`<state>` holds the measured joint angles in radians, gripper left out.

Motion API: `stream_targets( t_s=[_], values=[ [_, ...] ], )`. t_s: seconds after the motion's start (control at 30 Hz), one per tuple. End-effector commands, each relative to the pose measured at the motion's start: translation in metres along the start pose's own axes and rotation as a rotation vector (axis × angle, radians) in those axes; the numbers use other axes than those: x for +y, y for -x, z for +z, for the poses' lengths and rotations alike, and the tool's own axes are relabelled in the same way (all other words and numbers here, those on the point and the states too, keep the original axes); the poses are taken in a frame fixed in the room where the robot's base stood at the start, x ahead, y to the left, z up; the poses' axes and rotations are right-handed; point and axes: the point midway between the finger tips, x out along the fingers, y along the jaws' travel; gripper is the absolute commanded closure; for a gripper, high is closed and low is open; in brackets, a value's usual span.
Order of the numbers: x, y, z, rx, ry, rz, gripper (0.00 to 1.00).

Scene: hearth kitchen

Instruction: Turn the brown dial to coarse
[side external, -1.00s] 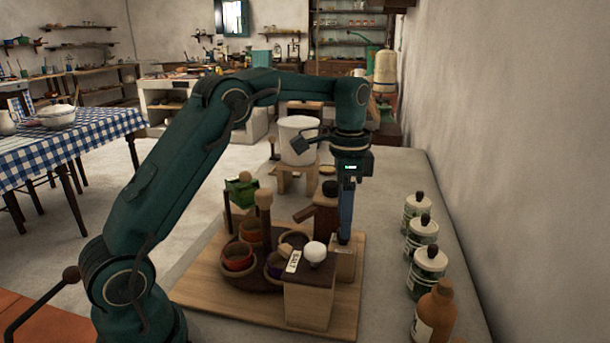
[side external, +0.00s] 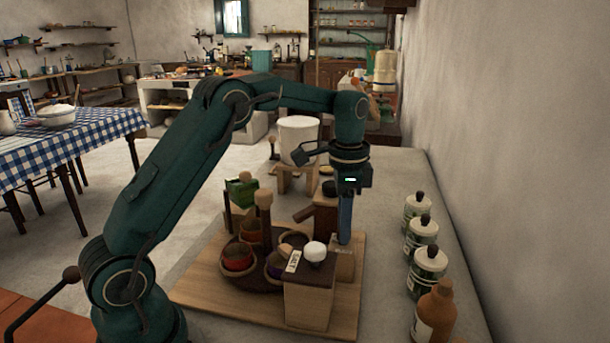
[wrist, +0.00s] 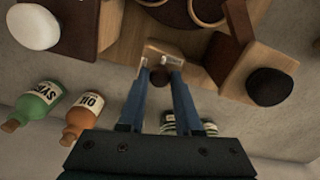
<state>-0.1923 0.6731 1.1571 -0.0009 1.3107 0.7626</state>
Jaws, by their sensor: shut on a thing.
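My gripper (wrist: 163,76) points down at a small pale wooden block (wrist: 168,48) with small light label plates on its face. A dark brown round dial (wrist: 173,78) sits between the fingertips, and my gripper is shut on it. The fingers partly cover its sides, and I cannot read the labels or its setting. In the side external view my gripper (side external: 344,240) is at the block (side external: 342,266) on the wooden board; the dial is hidden there.
A box with a white knob (side external: 315,251) stands close by. A post (side external: 264,215) and bowls (side external: 238,260) are left of it. A black-knobbed wooden box (wrist: 270,88) is on the other side. Several canisters (side external: 422,240) and an orange bottle (side external: 436,312) line the counter's right side.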

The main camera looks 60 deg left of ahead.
Motion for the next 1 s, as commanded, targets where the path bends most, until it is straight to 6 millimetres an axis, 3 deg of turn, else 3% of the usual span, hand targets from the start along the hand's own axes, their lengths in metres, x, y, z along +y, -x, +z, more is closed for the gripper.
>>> stream_targets(
  t_s=[0.37, 1.0],
  values=[
    [0.0004, 0.0003, 0.0000, -0.001, 0.216, 0.000, 1.00],
    [0.0011, 0.0003, -0.0004, -0.001, 0.821, -0.001, 1.00]
  ],
)
